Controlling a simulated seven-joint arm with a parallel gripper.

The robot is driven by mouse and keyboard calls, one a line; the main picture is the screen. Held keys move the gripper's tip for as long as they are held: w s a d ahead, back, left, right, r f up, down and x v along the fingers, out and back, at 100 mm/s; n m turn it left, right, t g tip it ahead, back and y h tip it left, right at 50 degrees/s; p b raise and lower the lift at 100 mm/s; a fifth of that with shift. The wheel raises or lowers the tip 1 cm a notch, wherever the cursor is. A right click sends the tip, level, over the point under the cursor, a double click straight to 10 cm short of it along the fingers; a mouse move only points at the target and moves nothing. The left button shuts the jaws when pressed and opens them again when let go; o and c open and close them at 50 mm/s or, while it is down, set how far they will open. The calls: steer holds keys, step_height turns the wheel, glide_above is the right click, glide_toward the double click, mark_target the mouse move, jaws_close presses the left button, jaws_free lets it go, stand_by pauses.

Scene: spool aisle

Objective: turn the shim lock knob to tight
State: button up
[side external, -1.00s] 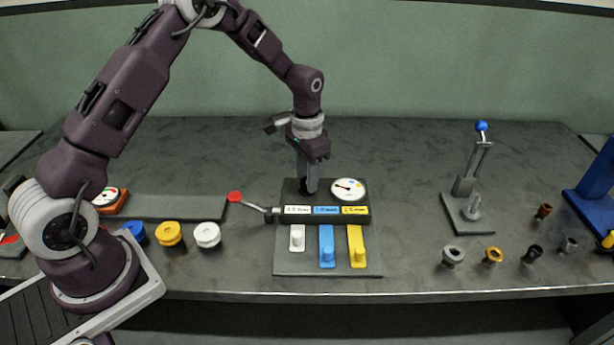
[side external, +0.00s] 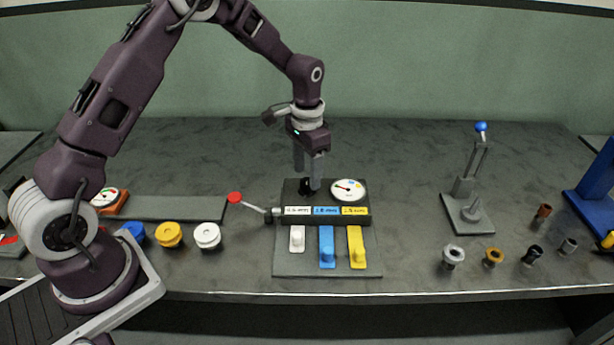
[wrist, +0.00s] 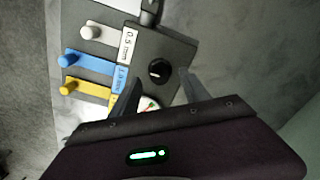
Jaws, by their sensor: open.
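The shim lock knob (side external: 305,188) is a small round black knob on the dark block of the shim fixture (side external: 290,264). The wrist view shows the knob (wrist: 160,72) with a short white mark on its face; I cannot read any tight label. My gripper (side external: 308,176) is open and points down just above the knob. Its two fingers stand apart, on either side of the knob in the wrist view, with no visible contact. A round white gauge (side external: 348,189) sits right of the knob, partly hidden by a finger in the wrist view.
White (side external: 297,239), blue (side external: 327,246) and yellow (side external: 357,246) shim tabs lie at the fixture's front. A red-tipped lever (side external: 235,198) sticks out left. Spools (side external: 207,236) stand further left; a blue-knobbed lever stand (side external: 466,212) and small bushings (side external: 493,256) are to the right.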

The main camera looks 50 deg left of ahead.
mark_target(307, 181)
step_height(307, 181, up, 5)
steer(key=shift+r, duration=0.1)
steer(key=s+d+r+n+t, duration=0.1)
steer(key=s+d+r+t, duration=0.2)
steer(key=s+r, duration=1.15)
steer(key=s+d+r+t, duration=0.1)
steer(key=s, duration=0.7)
steer(key=s+d+r+n+t, duration=0.1)
steer(key=s, duration=0.7)
steer(key=shift+r+t, duration=0.25)
steer(key=shift+t, duration=0.05)
